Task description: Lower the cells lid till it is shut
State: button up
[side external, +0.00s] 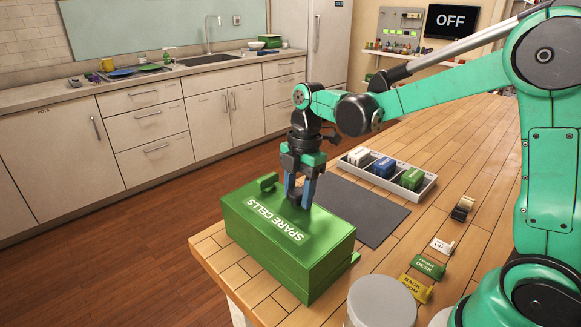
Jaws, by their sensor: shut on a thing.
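The green spare cells box (318,278) stands at the table's near left corner. Its cells lid (262,222), lettered SPARE CELLS, lies about level over the box. No clear gap shows along the visible sides; the far edge is partly hidden. My gripper (299,201) points down at the lid's far part, its blue fingers close together and shut on part of the lid. The gripped part is hidden between the fingers. A green tab (267,181) sticks up at the lid's far edge, left of my gripper.
A dark grey mat (360,215) lies behind the box. A divided tray (421,193) with white, blue and green blocks stands beyond it. Labelled tags (428,267) and a grey round container (381,300) are to the right. Bare tabletop lies between the mat and tags.

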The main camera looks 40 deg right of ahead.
jog(key=o, duration=0.9)
jog(key=shift+c, duration=0.2)
jog(key=shift+r, duration=0.15)
jog(key=shift+d+r, duration=0.2)
jog(key=shift+r, duration=1.25)
jog(key=shift+d+r, duration=0.15)
jog(key=shift+r, duration=1.3)
notch_tip(320, 180, up, 4)
jog(key=r, duration=0.1)
jog(key=m+t+h, duration=0.1)
jog(key=m+t, duration=0.5)
jog(key=m, duration=1)
send_over(330, 228)
jog(key=f, duration=0.6)
jog(key=shift+w+f, duration=0.1)
jog(key=shift+w, duration=0.15)
jog(key=shift+s+f+m+t, duration=0.25)
jog(key=shift+f+m+t, duration=0.3)
jog(key=shift+m, duration=0.45)
